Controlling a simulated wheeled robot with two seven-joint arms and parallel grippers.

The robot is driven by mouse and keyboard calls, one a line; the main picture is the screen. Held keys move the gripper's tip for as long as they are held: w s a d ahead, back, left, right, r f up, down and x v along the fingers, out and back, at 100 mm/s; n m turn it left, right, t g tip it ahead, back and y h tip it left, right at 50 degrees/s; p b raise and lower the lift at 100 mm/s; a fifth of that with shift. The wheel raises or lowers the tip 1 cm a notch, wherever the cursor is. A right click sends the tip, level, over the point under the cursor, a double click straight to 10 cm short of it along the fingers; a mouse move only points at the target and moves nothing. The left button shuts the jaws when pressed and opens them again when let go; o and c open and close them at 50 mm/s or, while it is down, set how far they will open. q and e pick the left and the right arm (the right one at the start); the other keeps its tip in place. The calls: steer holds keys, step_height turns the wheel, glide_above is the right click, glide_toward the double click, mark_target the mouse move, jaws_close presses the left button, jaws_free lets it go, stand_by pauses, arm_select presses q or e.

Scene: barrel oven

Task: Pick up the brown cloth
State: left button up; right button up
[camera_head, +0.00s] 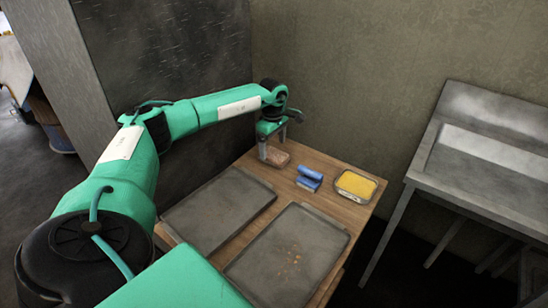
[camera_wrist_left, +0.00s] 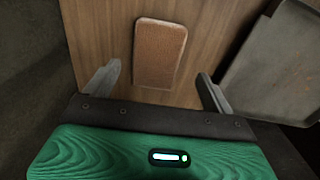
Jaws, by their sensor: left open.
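The brown cloth (camera_head: 277,157) is a small folded rectangle lying on the wooden table, near its back left corner. In the left wrist view the brown cloth (camera_wrist_left: 160,54) lies flat on the wood, ahead of and between my two fingers. My left gripper (camera_head: 268,148) hangs pointing down over the table beside the cloth. In the left wrist view my left gripper (camera_wrist_left: 158,88) has its fingers spread wide with nothing between them. I cannot tell from the views how high the fingertips are above the table. My right gripper is not in view.
The wooden table (camera_head: 322,167) also holds a blue cloth (camera_head: 309,178), a container of yellow contents (camera_head: 356,185) and two dark metal trays, the left one (camera_head: 220,207) and the right one (camera_head: 288,256) with brown crumbs. A dark wall stands behind; a metal sink (camera_head: 480,155) is at the right.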

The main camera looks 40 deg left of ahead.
mark_target(274, 154)
arm_select(q)
steer(key=f, duration=0.4)
steer(key=shift+w+f+p, duration=0.25)
steer(key=shift+f+p, duration=0.05)
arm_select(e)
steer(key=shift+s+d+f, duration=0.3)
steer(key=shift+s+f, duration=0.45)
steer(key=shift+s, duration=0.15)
arm_select(q)
steer(key=shift+c, duration=0.2)
steer(key=c, duration=1)
steer(key=shift+r, duration=0.15)
